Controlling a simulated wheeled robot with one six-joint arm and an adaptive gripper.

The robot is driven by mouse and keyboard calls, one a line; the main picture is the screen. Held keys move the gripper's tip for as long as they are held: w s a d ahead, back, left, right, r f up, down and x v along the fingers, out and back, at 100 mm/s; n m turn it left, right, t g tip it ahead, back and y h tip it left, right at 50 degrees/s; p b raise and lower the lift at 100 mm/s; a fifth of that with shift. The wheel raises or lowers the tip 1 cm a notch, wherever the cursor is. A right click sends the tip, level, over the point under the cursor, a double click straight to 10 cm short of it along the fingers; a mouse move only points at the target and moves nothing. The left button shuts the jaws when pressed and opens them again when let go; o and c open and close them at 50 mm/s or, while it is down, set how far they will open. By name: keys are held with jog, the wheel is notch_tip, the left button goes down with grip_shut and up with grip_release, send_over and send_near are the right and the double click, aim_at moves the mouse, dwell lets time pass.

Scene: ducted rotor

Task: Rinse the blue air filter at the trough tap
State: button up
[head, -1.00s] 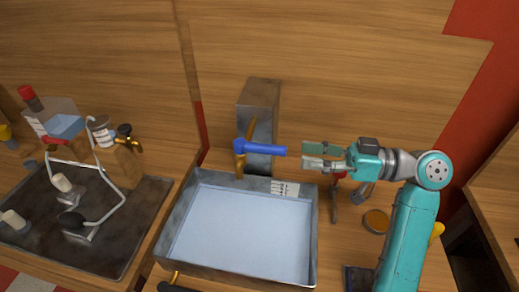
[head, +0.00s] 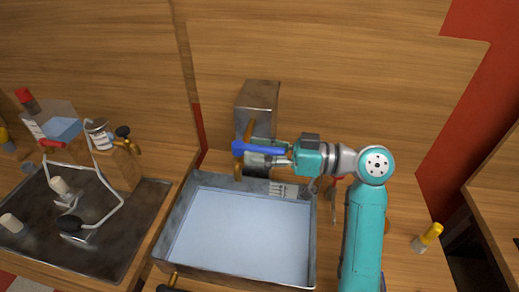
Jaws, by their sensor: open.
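The metal trough (head: 172,225) with a pale blue inside stands at the centre. Behind it, a grey post (head: 257,95) carries a brass tap (head: 247,132) with a blue bar-shaped handle (head: 243,147) pointing right. My gripper (head: 262,157) is open at this handle, its fingers overlapping the handle's right part in the picture. I cannot tell whether they touch it. A flat blue block (head: 63,129), possibly the air filter, sits at a clear box at the left, away from my gripper. No running water is visible.
A yellow-topped object (head: 430,233) stands right of my arm. A wooden wall rises close behind the trough.

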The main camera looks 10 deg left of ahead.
grip_shut()
jog(key=shift+s+a+m+t+h, duration=0.1)
jog(key=shift+s+m+t+h, duration=0.15)
jog(key=shift+m+t, duration=0.8)
jog(key=shift+s+m+t+h, duration=0.15)
jog(key=shift+s+m+t, duration=0.3)
jog(key=shift+t, duration=1)
jog(key=shift+w, duration=0.1)
grip_release()
